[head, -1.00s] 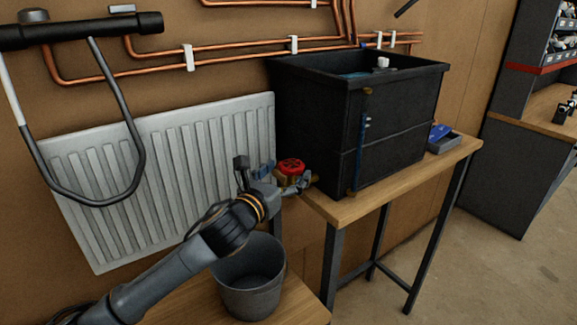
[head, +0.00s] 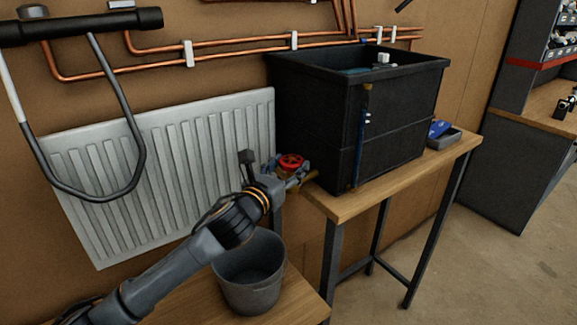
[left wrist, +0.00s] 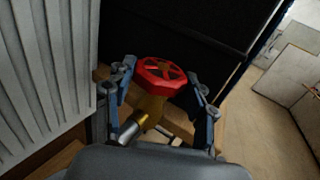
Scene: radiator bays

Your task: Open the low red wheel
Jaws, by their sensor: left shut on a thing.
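The low red wheel (head: 290,162) sits on a brass valve between the radiator and the black tank. In the left wrist view the wheel (left wrist: 160,75) shows its spokes and sits on the brass valve body (left wrist: 152,108). My left gripper (head: 291,174) is shut on the red wheel, with one finger on each side of it. In the left wrist view the gripper (left wrist: 160,92) has its fingers left and right of the wheel; their exact contact is hard to make out. My right gripper is not in view.
A white radiator (head: 165,170) is close on the left. The black tank (head: 395,130) stands on a wooden table (head: 400,185) to the right. A grey bucket (head: 252,290) stands below my left arm. Copper pipes (head: 240,44) run along the wall.

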